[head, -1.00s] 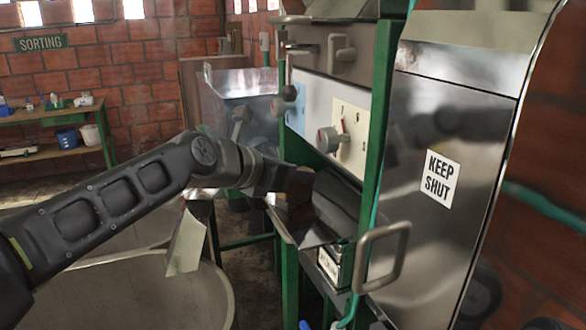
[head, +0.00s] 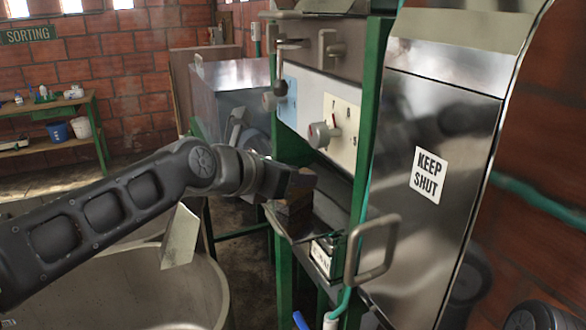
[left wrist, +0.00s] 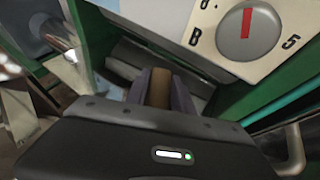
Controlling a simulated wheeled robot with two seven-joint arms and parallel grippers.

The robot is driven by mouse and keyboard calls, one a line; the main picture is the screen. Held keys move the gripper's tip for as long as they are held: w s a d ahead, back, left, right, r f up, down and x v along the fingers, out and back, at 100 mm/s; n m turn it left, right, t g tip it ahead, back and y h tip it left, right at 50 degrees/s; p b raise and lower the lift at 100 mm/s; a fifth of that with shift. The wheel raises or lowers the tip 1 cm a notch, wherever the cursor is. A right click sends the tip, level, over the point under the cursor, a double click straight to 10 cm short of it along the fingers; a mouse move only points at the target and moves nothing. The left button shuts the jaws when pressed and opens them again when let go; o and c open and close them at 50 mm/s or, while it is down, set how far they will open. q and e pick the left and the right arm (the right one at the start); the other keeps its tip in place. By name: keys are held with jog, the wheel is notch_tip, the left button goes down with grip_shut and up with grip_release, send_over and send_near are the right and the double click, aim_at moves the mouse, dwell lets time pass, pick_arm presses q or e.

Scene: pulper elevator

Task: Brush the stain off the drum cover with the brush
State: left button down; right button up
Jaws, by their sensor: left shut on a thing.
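My left gripper (head: 296,186) is shut on a brown wooden block that looks like the brush (head: 294,216). In the left wrist view the brown block (left wrist: 160,88) sits between the two fingers (left wrist: 160,95). The gripper is in front of the machine, below the panel with the dials. A dark grey sloped surface (head: 333,212) just right of the gripper may be the drum cover; I cannot tell whether the brush touches it. I see no clear stain. My right gripper is not in view.
A steel door marked KEEP SHUT (head: 430,175) stands at right, with a projecting handle (head: 372,250). A dial panel (head: 340,130) and green frame post (head: 372,110) stand close to my gripper. A large round tank (head: 160,290) lies below my left arm.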

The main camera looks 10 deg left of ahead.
pick_arm(q)
jog(key=shift+s+d, duration=0.1)
jog(key=shift+s, duration=0.05)
jog(key=shift+s+d+p, duration=0.4)
jog(key=shift+s+d, duration=0.05)
jog(key=shift+s, duration=0.3)
jog(key=shift+s+d+f, duration=0.15)
jog(key=shift+s+d, duration=0.05)
jog(key=shift+s, duration=0.1)
jog(key=shift+s+d+p, duration=0.4)
jog(key=shift+s+p, duration=0.15)
jog(key=shift+s, duration=0.15)
jog(key=shift+s+d, duration=0.35)
jog(key=shift+s, duration=0.15)
jog(key=shift+s+a+p, duration=0.1)
jog(key=shift+a+p, duration=0.05)
jog(key=shift+p, duration=0.2)
